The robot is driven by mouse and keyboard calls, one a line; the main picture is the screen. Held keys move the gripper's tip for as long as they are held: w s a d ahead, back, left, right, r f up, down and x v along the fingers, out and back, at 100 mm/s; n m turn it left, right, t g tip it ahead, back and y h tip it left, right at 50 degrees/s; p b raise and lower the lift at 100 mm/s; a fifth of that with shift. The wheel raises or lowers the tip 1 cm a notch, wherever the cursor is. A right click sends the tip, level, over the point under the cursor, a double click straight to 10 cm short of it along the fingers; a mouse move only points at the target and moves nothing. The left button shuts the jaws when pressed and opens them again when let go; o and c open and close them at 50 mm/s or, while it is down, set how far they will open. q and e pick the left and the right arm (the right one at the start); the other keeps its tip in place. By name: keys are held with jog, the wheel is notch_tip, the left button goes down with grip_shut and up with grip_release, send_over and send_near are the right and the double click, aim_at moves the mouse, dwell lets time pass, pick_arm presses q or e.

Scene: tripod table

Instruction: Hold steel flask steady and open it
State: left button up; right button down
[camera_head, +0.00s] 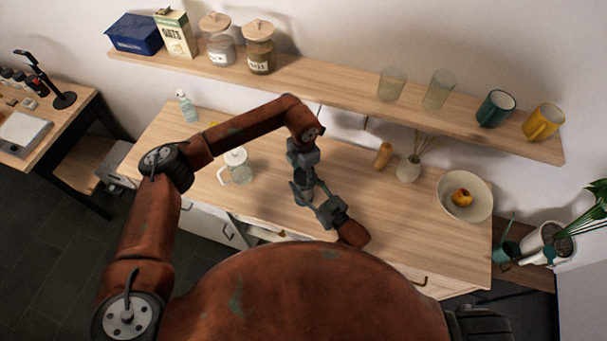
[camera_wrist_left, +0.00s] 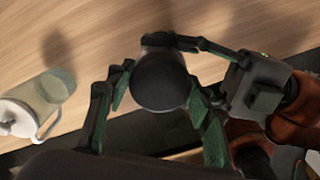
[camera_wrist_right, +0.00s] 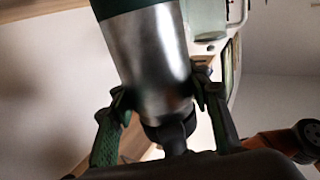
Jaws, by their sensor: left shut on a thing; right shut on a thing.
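The steel flask (camera_wrist_right: 150,50) is a brushed metal cylinder with a dark green band at one end. It fills the middle of the right wrist view. My right gripper (camera_wrist_right: 160,98) is shut on its body, one green-padded finger on each side. In the left wrist view the flask's dark round cap (camera_wrist_left: 160,78) is seen from above. My left gripper (camera_wrist_left: 158,100) is shut around the cap, its fingers on opposite sides. In the head view my left gripper (camera_head: 303,188) comes down from above, and the flask is mostly hidden between the grippers.
A glass jug (camera_head: 237,168) stands on the wooden table (camera_head: 395,220) left of the grippers. A wooden shaker (camera_head: 383,155), a reed vase (camera_head: 409,168) and a bowl (camera_head: 465,197) stand to the right. A wall shelf (camera_head: 330,92) with jars and mugs runs behind.

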aim_at(304, 175)
pick_arm(q)
jog(key=shift+r, duration=0.25)
pick_arm(e)
jog(key=shift+f, duration=0.1)
pick_arm(q)
jog(key=shift+r, duration=0.85)
jog(key=shift+r, duration=0.1)
jog(key=shift+r, duration=1.9)
pick_arm(e)
jog(key=c, duration=1)
grip_release()
